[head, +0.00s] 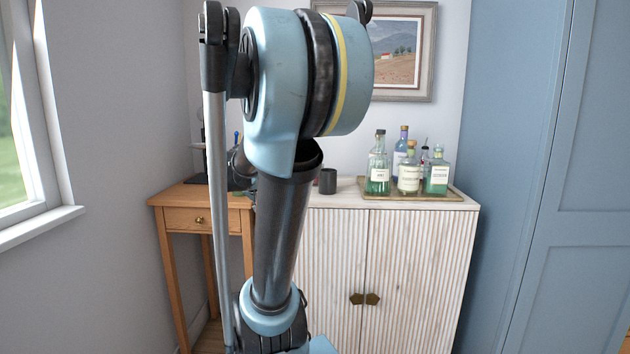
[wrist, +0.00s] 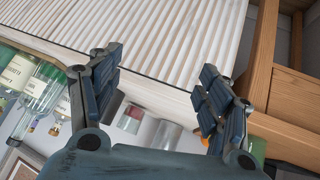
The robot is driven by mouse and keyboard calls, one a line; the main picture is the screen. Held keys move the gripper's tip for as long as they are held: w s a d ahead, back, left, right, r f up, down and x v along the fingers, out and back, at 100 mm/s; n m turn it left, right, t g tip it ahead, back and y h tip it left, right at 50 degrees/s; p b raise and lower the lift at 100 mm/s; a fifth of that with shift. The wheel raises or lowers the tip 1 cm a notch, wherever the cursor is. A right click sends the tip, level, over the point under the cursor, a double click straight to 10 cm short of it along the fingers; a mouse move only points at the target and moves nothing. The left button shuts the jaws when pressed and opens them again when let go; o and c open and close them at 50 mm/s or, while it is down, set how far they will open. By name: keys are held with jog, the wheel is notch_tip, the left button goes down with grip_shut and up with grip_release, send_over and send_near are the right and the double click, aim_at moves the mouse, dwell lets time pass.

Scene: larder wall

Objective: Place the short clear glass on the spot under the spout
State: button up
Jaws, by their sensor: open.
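I cannot make out the short clear glass for certain in either view. In the wrist view, a pale grey cylinder (wrist: 166,136) and a small vessel with a red part (wrist: 131,118) show beyond my gripper, between its fingers. They are too small to identify. My gripper (wrist: 160,66) is open, with nothing between its fingertips, in front of the white ribbed cabinet. In the head view my own arm hides the gripper and part of the cabinet top. I can see neither the spout nor the spot under it.
A white ribbed cabinet (head: 420,262) carries a dark mug (head: 328,182) and a tray (head: 456,195) of several bottles at its right. A wooden side table (head: 184,194) stands at its left. A blue panelled wall (head: 520,150) is on the right, a window (head: 22,120) on the left.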

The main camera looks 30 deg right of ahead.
jog(key=w+d+r+m+t+h, duration=0.1)
jog(key=w+d+r+m+h, duration=0.2)
jog(key=w+d+r, duration=0.45)
jog(key=w+d+r+m+t+h, duration=0.1)
jog(key=w+d+r+m+h, duration=0.3)
jog(key=w, duration=0.6)
jog(key=w+d+f, duration=0.1)
jog(key=d, duration=0.3)
jog(key=w+d+f+n, duration=0.1)
jog(key=w+d+f, duration=0.1)
jog(key=d, duration=0.2)
jog(key=w+d+f+n+y, duration=0.1)
jog(key=w+d+f, duration=0.1)
jog(key=d, duration=0.1)
jog(key=shift+d, duration=0.4)
jog(key=shift+f+x, duration=0.2)
jog(key=shift+x, duration=1.1)
jog(key=shift+f+x, duration=0.2)
jog(key=shift+x, duration=1.05)
jog(key=shift+s, duration=0.1)
jog(key=c, duration=1.3)
jog(key=shift+o, duration=0.2)
jog(key=shift+r, duration=0.15)
jog(key=shift+c, duration=0.2)
